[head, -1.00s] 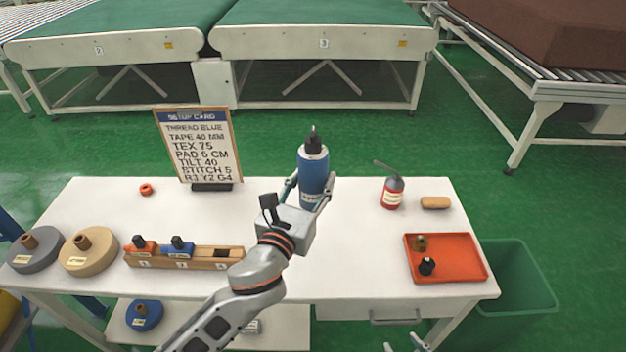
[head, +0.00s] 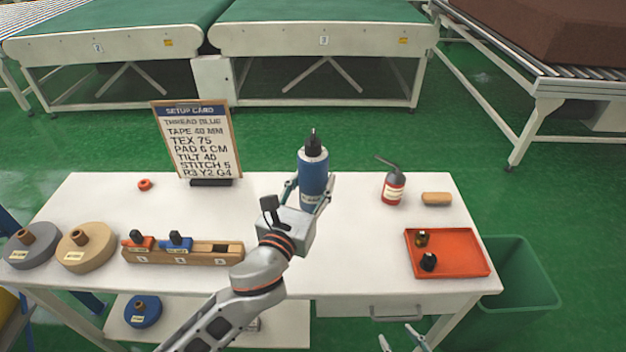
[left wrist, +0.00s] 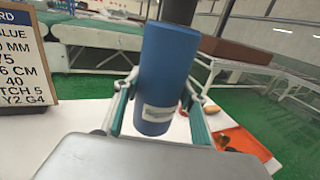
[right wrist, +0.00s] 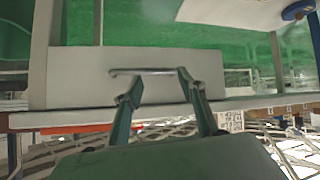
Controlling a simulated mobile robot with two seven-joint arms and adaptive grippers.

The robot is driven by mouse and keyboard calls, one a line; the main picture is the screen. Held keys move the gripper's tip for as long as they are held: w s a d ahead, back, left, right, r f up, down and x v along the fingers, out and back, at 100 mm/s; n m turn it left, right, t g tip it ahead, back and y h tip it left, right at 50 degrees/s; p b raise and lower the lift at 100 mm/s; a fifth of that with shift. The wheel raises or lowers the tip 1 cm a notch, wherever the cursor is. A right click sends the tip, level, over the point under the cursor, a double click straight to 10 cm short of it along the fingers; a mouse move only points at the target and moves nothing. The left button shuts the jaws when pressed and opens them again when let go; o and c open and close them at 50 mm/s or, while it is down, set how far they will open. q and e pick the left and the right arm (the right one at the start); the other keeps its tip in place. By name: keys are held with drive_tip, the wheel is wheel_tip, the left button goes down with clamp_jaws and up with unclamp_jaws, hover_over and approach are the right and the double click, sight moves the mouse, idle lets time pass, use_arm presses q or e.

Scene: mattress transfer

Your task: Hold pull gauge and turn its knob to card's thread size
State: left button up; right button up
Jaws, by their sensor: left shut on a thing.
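A blue cylinder with a black top (head: 313,172), perhaps the pull gauge, stands upright between the fingers of my left gripper (head: 311,195). The left wrist view shows the fingers shut on its sides (left wrist: 158,85), with a pale, unreadable label facing the camera. I cannot tell whether its base touches the table. The setup card (head: 196,142) stands upright at the back left and reads TEX 75 and THREAD BLUE. My right gripper (head: 401,339) is low at the table's front edge. In the right wrist view its fingers (right wrist: 158,80) are apart, near a drawer handle (right wrist: 150,71).
A wooden rack (head: 215,257) with red and blue pieces and two spools (head: 88,255) are at the left. A red oil can (head: 392,190), a tan block (head: 437,199) and an orange tray (head: 462,263) are at the right. A green bin (head: 520,275) stands beside the white table (head: 345,265).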

sight(313, 193)
use_arm(q)
drive_tip(key=shift+f, duration=0.3)
drive_tip(key=shift+f+b, duration=0.6)
drive_tip(key=shift+b, duration=0.05)
drive_tip(key=shift+f+b, duration=0.55)
drive_tip(key=shift+f, duration=0.3)
wheel_tip(313, 193, down, 9)
drive_tip(key=b, duration=0.5)
drive_tip(key=shift+r+b, duration=0.15)
drive_tip(key=shift+b, duration=0.2)
idle(1.8)
drive_tip(key=shift+f+b, duration=0.6)
drive_tip(key=shift+f, duration=0.2)
drive_tip(key=shift+f+b, duration=0.35)
drive_tip(key=shift+f, duration=0.2)
drive_tip(key=shift+f+b, duration=0.8)
drive_tip(key=shift+f, duration=0.35)
drive_tip(key=shift+r, duration=0.1)
